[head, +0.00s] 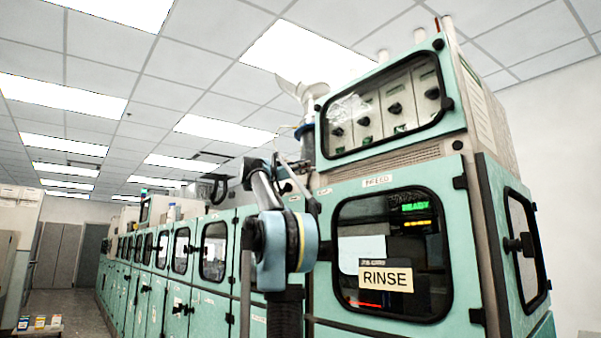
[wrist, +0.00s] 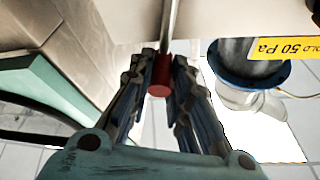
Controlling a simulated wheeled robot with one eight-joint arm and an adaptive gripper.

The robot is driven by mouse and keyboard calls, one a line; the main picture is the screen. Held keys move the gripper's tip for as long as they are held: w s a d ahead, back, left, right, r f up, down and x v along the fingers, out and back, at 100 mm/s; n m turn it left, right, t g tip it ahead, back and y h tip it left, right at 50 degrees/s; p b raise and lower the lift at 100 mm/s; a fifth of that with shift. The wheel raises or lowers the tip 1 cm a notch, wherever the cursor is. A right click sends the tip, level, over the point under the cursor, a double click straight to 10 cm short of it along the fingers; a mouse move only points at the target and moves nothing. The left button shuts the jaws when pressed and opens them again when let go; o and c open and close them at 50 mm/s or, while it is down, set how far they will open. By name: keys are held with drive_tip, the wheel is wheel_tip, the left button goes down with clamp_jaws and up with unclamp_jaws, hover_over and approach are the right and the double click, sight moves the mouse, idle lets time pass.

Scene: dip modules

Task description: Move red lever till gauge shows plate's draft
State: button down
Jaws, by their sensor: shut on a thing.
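In the wrist view, my gripper (wrist: 160,92) has its two ribbed fingers closed around the red end (wrist: 160,75) of a grey metal rod (wrist: 168,25), the lever. The rod runs up out of the top of the frame. A yellow plate (wrist: 285,48) at the right reads "50 Pa" upside down; its first word is cut off at the edge. Beside it is a duct with a blue collar (wrist: 250,78). In the head view, the blue-collared duct (head: 304,131) rises behind my arm. I cannot make out the gauge or the lever there.
Teal cabinets (head: 180,265) run back along the left. The near machine has a window with a RINSE label (head: 386,278) and an upper window (head: 385,108) over dark knobs. A dark side-door handle (head: 519,243) juts out at right. The floor aisle (head: 60,297) is at far left.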

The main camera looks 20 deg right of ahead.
drive_tip(key=c, duration=1.5)
unclamp_jaws()
drive_tip(key=v, duration=1.2)
drive_tip(key=shift+f, duration=0.1)
